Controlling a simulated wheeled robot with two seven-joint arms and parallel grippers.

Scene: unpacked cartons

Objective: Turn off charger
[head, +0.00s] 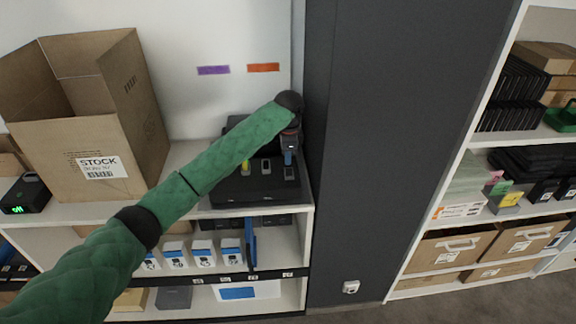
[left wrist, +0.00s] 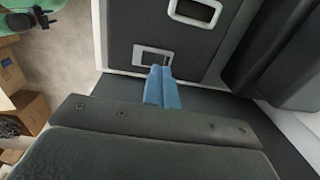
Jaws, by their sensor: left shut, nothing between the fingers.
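A black unit (head: 232,190) with a sloped front and small switch-like pieces sits at the right end of the white shelf, partly hidden by my left arm. I take it to be the charger, but no label confirms it. My left gripper (head: 288,157) points down over its right part. In the left wrist view the blue fingers (left wrist: 162,88) are shut and empty, their tips at the lower edge of a pale-framed rectangle (left wrist: 153,56) on the dark panel. I cannot tell whether they touch it. Another pale-framed rectangle (left wrist: 195,12) shows above. My right gripper is not in view.
A small black box (head: 26,195) with a green lit display stands at the shelf's left. An open carton (head: 135,110) labelled STOCK stands beside it. A dark grey pillar (head: 370,150) rises close to the right of the black unit. Small white-and-blue boxes (head: 204,252) line the shelf below.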

